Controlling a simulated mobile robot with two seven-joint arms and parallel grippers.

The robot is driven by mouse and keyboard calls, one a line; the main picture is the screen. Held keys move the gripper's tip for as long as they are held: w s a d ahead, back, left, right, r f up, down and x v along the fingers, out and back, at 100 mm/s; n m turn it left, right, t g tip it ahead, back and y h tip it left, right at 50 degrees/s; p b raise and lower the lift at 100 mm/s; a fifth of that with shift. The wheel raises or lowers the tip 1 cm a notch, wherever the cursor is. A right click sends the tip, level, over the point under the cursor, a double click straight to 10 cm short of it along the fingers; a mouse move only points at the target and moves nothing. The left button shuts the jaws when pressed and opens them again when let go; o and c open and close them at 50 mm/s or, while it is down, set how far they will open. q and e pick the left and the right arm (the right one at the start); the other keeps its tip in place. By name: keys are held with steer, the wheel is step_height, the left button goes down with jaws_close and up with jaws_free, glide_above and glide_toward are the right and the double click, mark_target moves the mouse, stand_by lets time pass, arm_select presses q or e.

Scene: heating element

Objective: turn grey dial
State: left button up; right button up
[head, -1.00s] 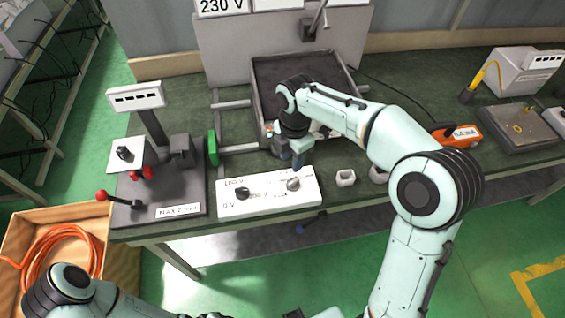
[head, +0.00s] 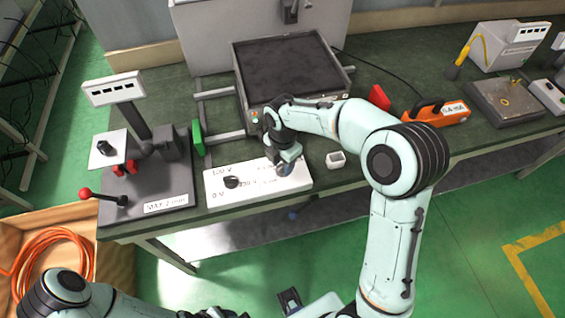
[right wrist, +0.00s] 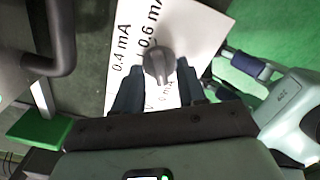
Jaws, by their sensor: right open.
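The grey dial (right wrist: 158,62) is on the white panel (head: 217,192) at the table's front edge. In the right wrist view, its knob shows between the two dark fingertips of my right gripper (right wrist: 158,79). The fingers are open, one on each side; I cannot tell if either touches it. In the head view, my right gripper (head: 284,163) is over the panel's right part and hides the grey dial. A black dial (head: 231,182) is on the panel's left part. My left gripper (head: 290,300) is low at the bottom edge, below the table; its jaw state is unclear.
A machine with a red-knobbed lever (head: 85,192) stands left of the panel. A dark-topped heating box (head: 290,70) is behind. A small white block (head: 335,159) sits right of my right gripper. An orange tool (head: 440,113) lies farther right. An orange cable (head: 50,258) is in a box below.

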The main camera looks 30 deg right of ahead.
steer(key=shift+f, duration=0.1)
jaws_close()
